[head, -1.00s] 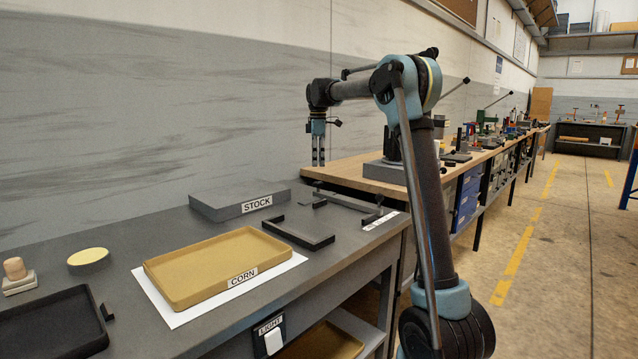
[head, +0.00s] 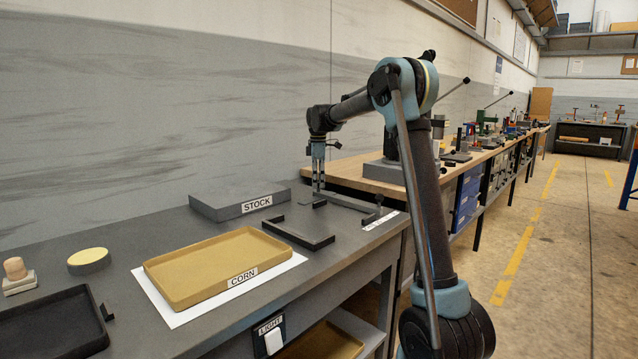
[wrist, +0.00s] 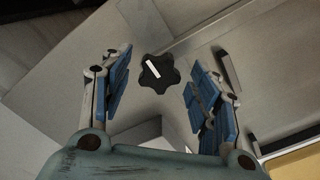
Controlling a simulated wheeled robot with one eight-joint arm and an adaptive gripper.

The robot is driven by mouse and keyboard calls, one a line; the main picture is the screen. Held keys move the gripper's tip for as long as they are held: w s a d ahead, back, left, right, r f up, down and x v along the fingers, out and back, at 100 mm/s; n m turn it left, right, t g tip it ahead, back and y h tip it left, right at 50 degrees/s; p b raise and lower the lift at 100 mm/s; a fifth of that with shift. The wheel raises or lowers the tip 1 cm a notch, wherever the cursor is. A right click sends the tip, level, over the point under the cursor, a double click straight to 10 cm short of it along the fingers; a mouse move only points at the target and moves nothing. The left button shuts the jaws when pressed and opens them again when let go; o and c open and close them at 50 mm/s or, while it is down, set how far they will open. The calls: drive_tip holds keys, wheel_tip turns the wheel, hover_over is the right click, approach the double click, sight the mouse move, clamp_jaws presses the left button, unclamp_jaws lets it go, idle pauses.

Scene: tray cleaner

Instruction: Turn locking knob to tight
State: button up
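The locking knob (wrist: 159,73) is a dark, lobed star knob with a white pointer line across its top. In the wrist view it lies between my two blue-padded fingers, with a visible gap on each side. My gripper (head: 318,188) points down over the far right part of the grey bench, just above the small dark knob (head: 319,204). My gripper also shows in the wrist view (wrist: 157,84), with its fingers spread and nothing held. The pointer line runs diagonally. I see no tight or loose marking near it.
A grey STOCK block (head: 232,200) lies left of my gripper. A dark corner bracket (head: 305,240) lies in front. A yellow CORN tray (head: 215,292) rests on a white sheet further left. A wooden workbench (head: 345,170) stands behind. The wall runs along the back.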

drive_tip(key=c, duration=0.8)
drive_tip(key=shift+m, duration=0.3)
drive_tip(key=m, duration=0.3)
drive_tip(key=shift+m, duration=0.3)
drive_tip(key=m, duration=0.4)
drive_tip(key=shift+m, duration=0.3)
drive_tip(key=m, duration=0.4)
drive_tip(key=shift+m, duration=2.5)
drive_tip(key=shift+a, duration=0.1)
